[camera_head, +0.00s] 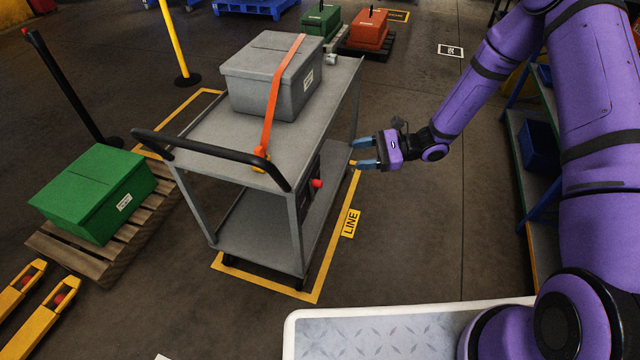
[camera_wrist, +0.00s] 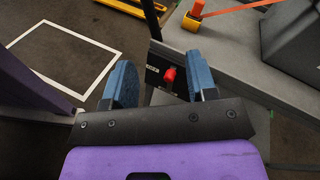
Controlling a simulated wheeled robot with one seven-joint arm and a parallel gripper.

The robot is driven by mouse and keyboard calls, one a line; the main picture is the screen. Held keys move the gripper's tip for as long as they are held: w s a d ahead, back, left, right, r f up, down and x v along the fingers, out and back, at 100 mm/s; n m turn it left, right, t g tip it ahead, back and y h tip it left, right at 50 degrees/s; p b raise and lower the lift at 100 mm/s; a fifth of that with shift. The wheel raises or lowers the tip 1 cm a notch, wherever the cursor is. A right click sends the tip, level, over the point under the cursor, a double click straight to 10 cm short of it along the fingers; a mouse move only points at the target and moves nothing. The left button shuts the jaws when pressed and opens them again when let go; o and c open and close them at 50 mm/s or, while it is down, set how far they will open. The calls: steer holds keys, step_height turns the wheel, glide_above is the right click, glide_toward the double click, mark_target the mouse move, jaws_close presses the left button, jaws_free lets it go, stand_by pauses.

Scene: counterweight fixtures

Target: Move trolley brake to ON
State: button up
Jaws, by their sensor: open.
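The grey trolley (camera_head: 212,150) stands inside a yellow floor outline. Its brake has a red knob (camera_head: 317,184) on a dark plate at the trolley's side, near the handle end. In the wrist view the red knob (camera_wrist: 170,76) shows on the dark plate (camera_wrist: 155,78), beyond and between my finger tips. My gripper (camera_head: 365,153) is open and empty, beside the trolley's right side and apart from the knob. Its two blue fingers also show in the wrist view (camera_wrist: 157,85). The plate's label is too small to read.
A grey box (camera_head: 270,80) sits on the trolley under an orange strap (camera_head: 278,95). A black handle (camera_head: 205,150) rises at the near end. A green box (camera_head: 95,195) lies on a pallet at left. Blue-framed shelves (camera_head: 530,150) stand at right. Floor between is clear.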

mark_target(319, 184)
step_height(319, 184, down, 16)
steer(key=a+m+t, duration=0.1)
steer(key=m+t, duration=0.6)
steer(key=m, duration=0.1)
steer(key=shift+y, duration=0.4)
steer(key=x, duration=1.1)
steer(key=shift+w+f, duration=0.15)
steer(key=shift+w, duration=0.05)
jaws_close()
